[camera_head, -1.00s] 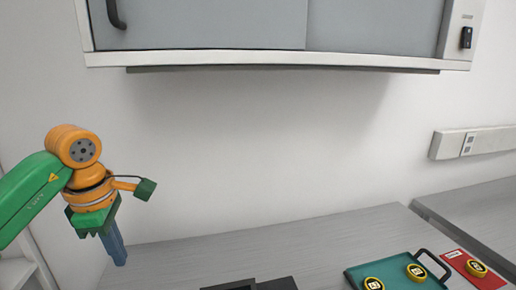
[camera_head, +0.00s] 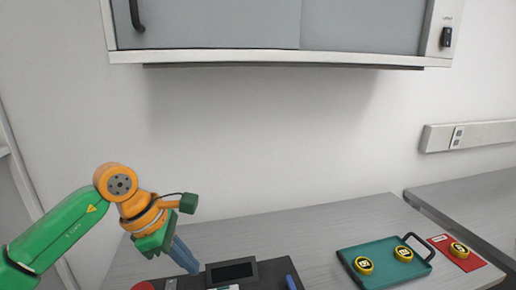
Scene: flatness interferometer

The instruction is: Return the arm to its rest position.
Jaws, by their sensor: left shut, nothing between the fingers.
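My left arm comes in from the left, green with orange wrist joints. My left gripper (camera_head: 186,259) points down and to the right, with its blue-grey fingers shut and nothing between them. Its fingertips show beside the left edge of a dark device with a screen (camera_head: 232,271) on the grey table (camera_head: 290,228); I cannot tell how high above the table they are. My right gripper is out of view.
A teal tray (camera_head: 384,277) holds two yellow-and-black round pieces (camera_head: 364,265). A red mat (camera_head: 438,240) at right carries another round piece (camera_head: 459,250). A grey cabinet (camera_head: 375,22) hangs above. A blue item (camera_head: 290,282) lies by the device. The table's back middle is clear.

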